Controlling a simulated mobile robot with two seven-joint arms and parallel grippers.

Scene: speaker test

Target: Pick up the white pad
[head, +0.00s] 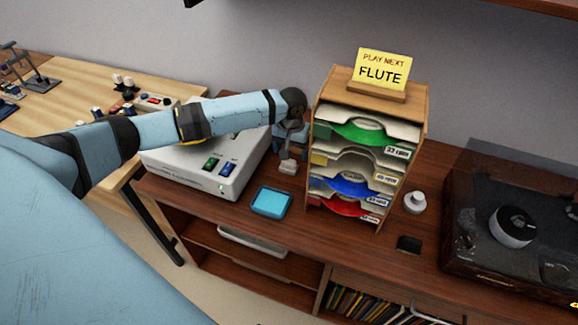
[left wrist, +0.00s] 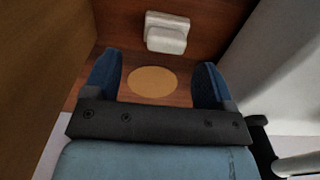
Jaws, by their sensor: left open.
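The white pad (left wrist: 167,32) lies on the brown wooden surface in the left wrist view, ahead of my fingertips. It looks like a small white block with a raised part. In the head view a small pale block, likely the same pad (head: 288,167), shows just below my left gripper (head: 290,148), between the white box and the sleeve rack. In the wrist view my left gripper (left wrist: 155,80) is open, with its two blue fingers apart and nothing between them but a view of a tan round disc (left wrist: 152,81) on the surface. My right gripper is not in view.
A white box with switches (head: 210,165) stands left of the gripper and a wooden rack of coloured sleeves (head: 318,150) right of it, leaving a narrow gap. A blue tray (head: 271,202) lies in front. A turntable (head: 510,228) is at the right.

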